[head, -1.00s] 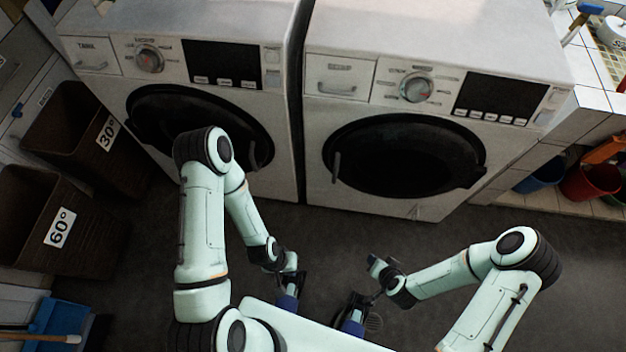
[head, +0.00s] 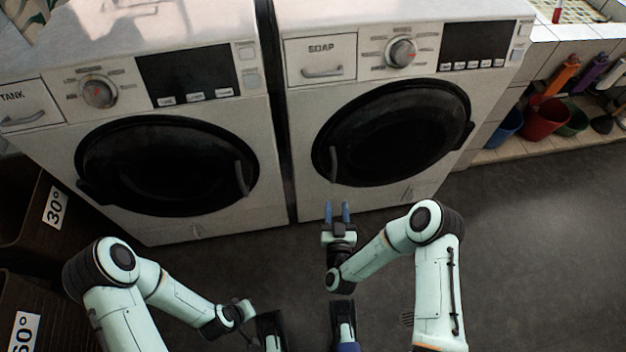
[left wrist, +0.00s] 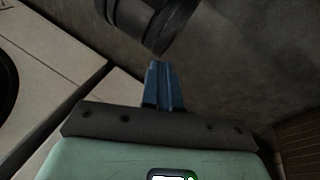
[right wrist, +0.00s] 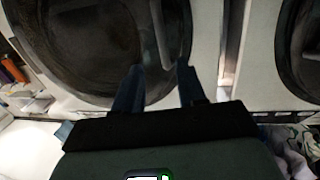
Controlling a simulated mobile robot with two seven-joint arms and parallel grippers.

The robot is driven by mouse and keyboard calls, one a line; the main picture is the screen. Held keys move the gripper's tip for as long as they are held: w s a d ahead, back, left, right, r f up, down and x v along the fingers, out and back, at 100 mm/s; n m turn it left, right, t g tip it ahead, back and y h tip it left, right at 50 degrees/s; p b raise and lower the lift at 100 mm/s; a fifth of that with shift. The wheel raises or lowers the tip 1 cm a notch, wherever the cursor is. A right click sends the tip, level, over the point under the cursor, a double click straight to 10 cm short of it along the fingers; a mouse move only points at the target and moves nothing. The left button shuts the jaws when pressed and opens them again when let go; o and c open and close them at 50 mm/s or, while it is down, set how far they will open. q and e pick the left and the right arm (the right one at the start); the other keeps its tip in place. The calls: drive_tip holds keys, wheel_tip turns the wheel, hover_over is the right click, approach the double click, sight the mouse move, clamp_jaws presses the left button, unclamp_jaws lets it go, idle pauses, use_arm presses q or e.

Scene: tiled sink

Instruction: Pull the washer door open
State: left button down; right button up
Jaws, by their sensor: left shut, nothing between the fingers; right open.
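Two white washers stand side by side, and both round black doors look shut. The right washer door (head: 390,132) has a dark upright handle (head: 333,163) on its left edge. The left washer door (head: 165,165) has its handle (head: 242,178) on its right edge. My right gripper (head: 338,210) is open and empty, just below the right door's handle in the head view and apart from it. In the right wrist view, that handle (right wrist: 160,35) shows beyond and between the open blue fingers (right wrist: 160,72). My left gripper (left wrist: 160,66) is shut and empty, low over the floor.
Dark laundry baskets (head: 28,215) stand at the left. A blue bucket (head: 507,124), a red bucket (head: 545,118) and bottles sit on a tiled ledge at the right. Dark floor (head: 530,250) in front of the right washer is clear.

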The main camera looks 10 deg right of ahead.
sight(334, 174)
drive_tip(key=w, duration=0.3)
drive_tip(key=w+b, duration=0.1)
drive_tip(key=w, duration=0.2)
drive_tip(key=w+d+b, duration=0.1)
drive_tip(key=w, duration=0.3)
drive_tip(key=w+b, duration=0.1)
drive_tip(key=w, duration=0.1)
drive_tip(key=shift+w+d, duration=0.25)
drive_tip(key=shift+w+r, duration=0.1)
drive_tip(key=shift+w, duration=0.35)
use_arm(q)
drive_tip(key=shift+y, duration=0.3)
drive_tip(key=a+f, duration=0.1)
drive_tip(key=f, duration=0.2)
drive_tip(key=a+f, duration=0.1)
drive_tip(key=f, duration=0.1)
drive_tip(key=shift+s+a+f, duration=0.1)
drive_tip(key=shift+s+a, duration=0.1)
drive_tip(key=shift+a, duration=0.15)
use_arm(e)
clamp_jaws()
